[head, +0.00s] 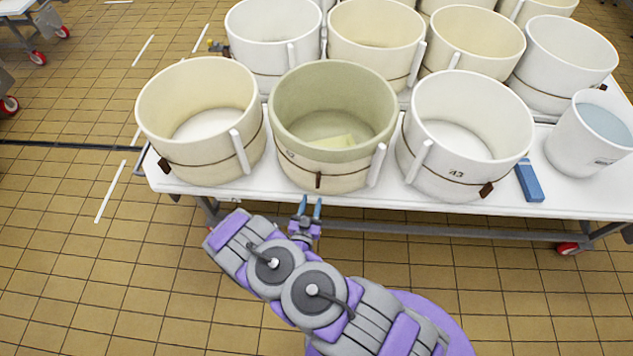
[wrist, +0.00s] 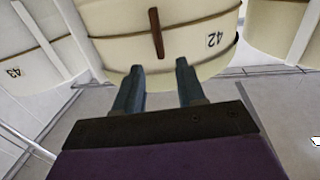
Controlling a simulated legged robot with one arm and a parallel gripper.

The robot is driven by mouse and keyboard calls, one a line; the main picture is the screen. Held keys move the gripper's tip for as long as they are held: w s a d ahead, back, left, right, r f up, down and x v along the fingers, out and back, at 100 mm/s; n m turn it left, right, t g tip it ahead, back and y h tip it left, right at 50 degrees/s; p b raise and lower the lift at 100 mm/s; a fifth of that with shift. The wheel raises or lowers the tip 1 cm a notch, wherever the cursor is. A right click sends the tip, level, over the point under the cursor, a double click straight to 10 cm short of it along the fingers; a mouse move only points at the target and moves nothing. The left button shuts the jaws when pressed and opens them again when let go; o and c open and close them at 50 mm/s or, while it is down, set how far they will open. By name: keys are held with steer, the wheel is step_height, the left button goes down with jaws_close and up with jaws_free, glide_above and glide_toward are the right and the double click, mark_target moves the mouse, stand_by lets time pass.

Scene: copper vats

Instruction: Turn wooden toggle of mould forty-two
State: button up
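Mould forty-two (head: 335,110) is the round cream mould in the middle of the front row on the white table. Its number 42 shows upside down in the wrist view (wrist: 215,40). Its brown wooden toggle (head: 318,181) hangs on a cord around the mould's front and stands upright; in the wrist view the toggle (wrist: 156,33) lies just beyond my fingers. My gripper (head: 310,208) is just short of the table's front edge, below the toggle. In the wrist view its two blue-grey fingers (wrist: 160,82) are apart, with nothing between them and the toggle ahead of the gap.
Mould forty-three (head: 465,135) stands close on the right and another mould (head: 203,120) on the left, both with toggles. More moulds stand behind. A blue block (head: 529,181) and a white bucket (head: 590,135) are at the right. The floor before the table (head: 480,207) is clear.

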mark_target(317, 181)
steer(key=w, duration=0.3)
steer(key=w+d+b, duration=0.1)
steer(key=w, duration=0.2)
steer(key=w+b, duration=0.1)
steer(key=w, duration=0.2)
steer(key=shift+d, duration=0.3)
steer(key=shift+c, duration=0.3)
jaws_close()
